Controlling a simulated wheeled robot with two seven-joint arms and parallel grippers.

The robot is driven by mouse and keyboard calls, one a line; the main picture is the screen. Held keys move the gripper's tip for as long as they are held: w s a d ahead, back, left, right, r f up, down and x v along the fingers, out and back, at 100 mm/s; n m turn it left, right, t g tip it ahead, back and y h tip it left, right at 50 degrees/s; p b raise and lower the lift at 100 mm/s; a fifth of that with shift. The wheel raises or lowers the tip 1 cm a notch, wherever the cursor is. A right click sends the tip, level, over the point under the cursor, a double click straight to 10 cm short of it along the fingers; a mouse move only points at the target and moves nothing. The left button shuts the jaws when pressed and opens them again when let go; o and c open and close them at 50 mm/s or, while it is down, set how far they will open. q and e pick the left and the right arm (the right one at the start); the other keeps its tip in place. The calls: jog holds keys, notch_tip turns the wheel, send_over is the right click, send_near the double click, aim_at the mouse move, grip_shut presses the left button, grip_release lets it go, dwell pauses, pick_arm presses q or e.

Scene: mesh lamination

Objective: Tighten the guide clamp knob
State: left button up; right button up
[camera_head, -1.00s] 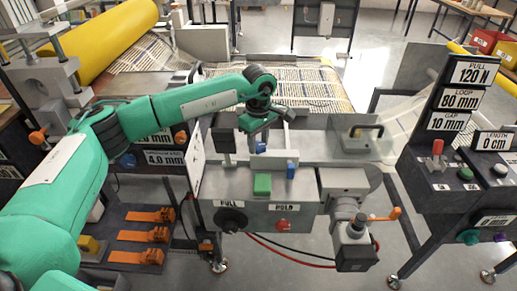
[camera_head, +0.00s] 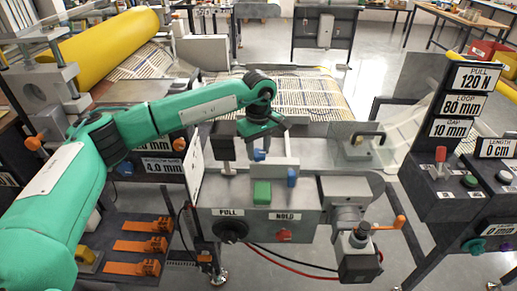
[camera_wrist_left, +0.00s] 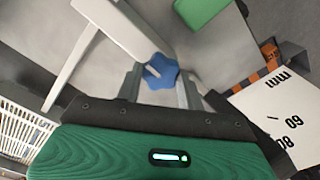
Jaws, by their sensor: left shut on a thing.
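The guide clamp knob, a blue lobed knob (camera_wrist_left: 160,71), sits between the two grey fingers of my left gripper (camera_wrist_left: 161,84) in the left wrist view. My left gripper (camera_head: 259,150) is shut on it, pointing down over the grey machine (camera_head: 246,193). In the head view only a small part of the blue knob (camera_head: 259,155) shows under the fingers. A second blue knob (camera_head: 291,177) stands on the machine to the right, apart from the gripper. My right gripper is out of view.
A green block (camera_head: 262,193) sits on the machine in front of the gripper. A white scale plate (camera_wrist_left: 285,115) is close by in the left wrist view. An orange-handled crank (camera_head: 390,225) and a control panel (camera_head: 460,150) stand to the right.

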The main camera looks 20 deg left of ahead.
aim_at(259, 152)
pick_arm(q)
jog(key=o, duration=1)
jog(key=shift+r, duration=0.25)
notch_tip(259, 152, up, 13)
jog(key=b, duration=0.1)
jog(key=shift+r, duration=0.2)
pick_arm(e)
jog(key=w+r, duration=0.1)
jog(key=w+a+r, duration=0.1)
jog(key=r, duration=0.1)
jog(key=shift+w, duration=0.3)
